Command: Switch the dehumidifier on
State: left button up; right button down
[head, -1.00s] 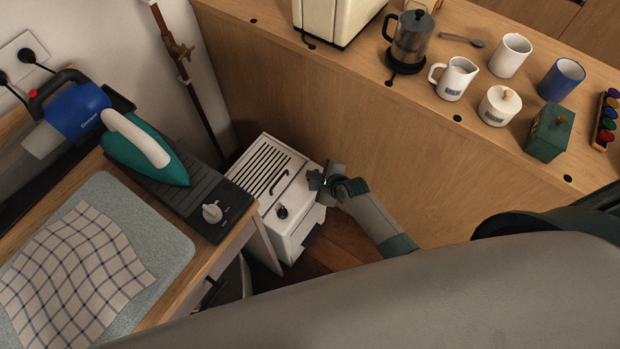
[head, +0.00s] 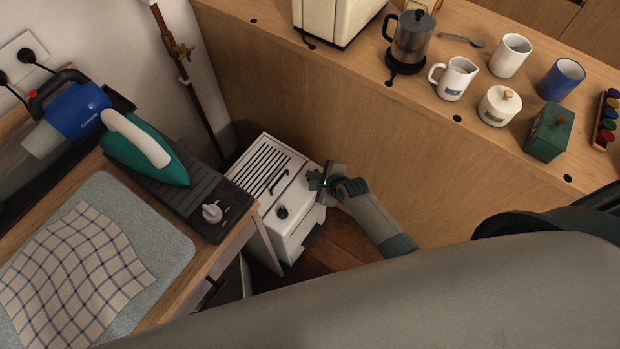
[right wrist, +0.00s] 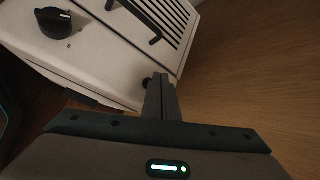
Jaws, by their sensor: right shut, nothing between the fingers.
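The dehumidifier (head: 300,222) is a white box low down between the worktop and the wooden counter. Its top has a slatted grille, a black handle and a black round knob (head: 282,212); the knob also shows at the upper left of the right wrist view (right wrist: 56,22). A small dark round part (right wrist: 147,83) shows on the box near its edge, beside my fingertips. My right gripper (head: 318,180) is shut and empty at the box's right edge; its fingers (right wrist: 160,78) reach that edge in the wrist view. I cannot tell whether they touch it. My left gripper is not in view.
The wooden counter (head: 330,110) rises close to the right of the gripper. The worktop at left holds an iron (head: 145,150), a dark panel with a white knob (head: 212,212) and a checked cloth (head: 75,275). Cups and a coffee press (head: 410,42) stand on the counter.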

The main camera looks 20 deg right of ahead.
jog(key=shift+f, duration=0.1)
jog(key=shift+f, duration=0.35)
jog(key=shift+f, duration=0.2)
dwell(0.6)
jog(key=shift+r, duration=0.1)
jog(key=shift+r+p, duration=0.55)
jog(key=shift+r, duration=0.05)
notch_tip(320, 180, up, 6)
jog(key=p, duration=0.6)
jog(key=shift+p, duration=0.35)
dwell(0.6)
